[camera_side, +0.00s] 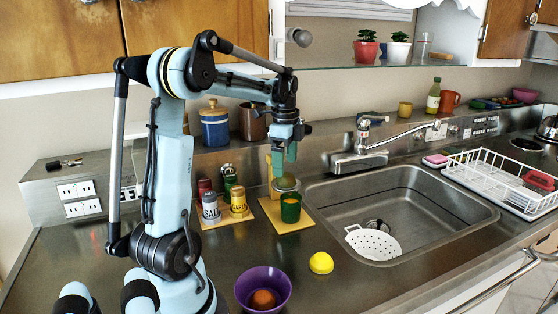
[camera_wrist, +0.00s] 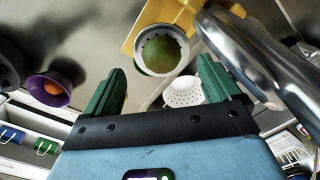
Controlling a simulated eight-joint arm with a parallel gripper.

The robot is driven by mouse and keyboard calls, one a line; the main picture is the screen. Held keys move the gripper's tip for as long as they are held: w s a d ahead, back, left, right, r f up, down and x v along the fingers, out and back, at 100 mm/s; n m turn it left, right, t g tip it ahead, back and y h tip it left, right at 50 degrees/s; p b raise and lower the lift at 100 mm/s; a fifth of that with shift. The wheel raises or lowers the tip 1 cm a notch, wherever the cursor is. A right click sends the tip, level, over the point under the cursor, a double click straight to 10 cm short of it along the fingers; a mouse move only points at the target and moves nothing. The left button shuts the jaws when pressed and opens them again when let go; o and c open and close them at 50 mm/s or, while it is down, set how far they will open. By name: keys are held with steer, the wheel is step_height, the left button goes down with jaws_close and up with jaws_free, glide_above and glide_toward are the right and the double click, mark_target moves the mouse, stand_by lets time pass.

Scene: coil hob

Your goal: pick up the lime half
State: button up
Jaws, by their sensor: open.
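In the side view an olive-green rounded thing (camera_side: 287,183), which looks like the lime half, sits above a green cup (camera_side: 290,208) on a yellow board (camera_side: 271,214). In the wrist view an olive-yellow round face (camera_wrist: 162,52) shows inside a pale ring with small holes (camera_wrist: 180,38), over the green cup (camera_wrist: 143,70). I cannot tell fully where fruit ends and ring begins. A bright yellow dome (camera_side: 321,263) lies on the counter nearer the front. My gripper (camera_side: 285,160) points down above the ring. Its green fingers (camera_wrist: 160,66) are spread apart, with nothing between them.
A purple bowl with an orange-brown ball (camera_side: 262,287) stands at the front. Spice tins (camera_side: 211,209) stand left of the cup. The sink (camera_side: 440,220) is to the right, with a white strainer (camera_side: 373,243) in it. The faucet (camera_side: 370,145) rises behind the sink.

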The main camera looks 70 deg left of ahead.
mark_target(286, 174)
steer(key=shift+w+f, duration=0.15)
steer(key=shift+f, duration=2)
steer(key=c, duration=1.2)
steer(key=shift+r, duration=0.1)
steer(key=shift+r, duration=0.8)
step_height(286, 174, up, 2)
steer(key=shift+r, duration=0.25)
steer(key=shift+w+d+r, duration=0.35)
steer(key=shift+d+r, duration=0.8)
steer(key=shift+d, duration=0.8)
steer(key=shift+w+d+r, duration=0.35)
steer(key=shift+d+r, duration=0.75)
steer(key=shift+d, duration=0.8)
steer(key=shift+w+d+r, duration=0.35)
steer(key=shift+d+r, duration=0.8)
steer(key=shift+d, duration=0.8)
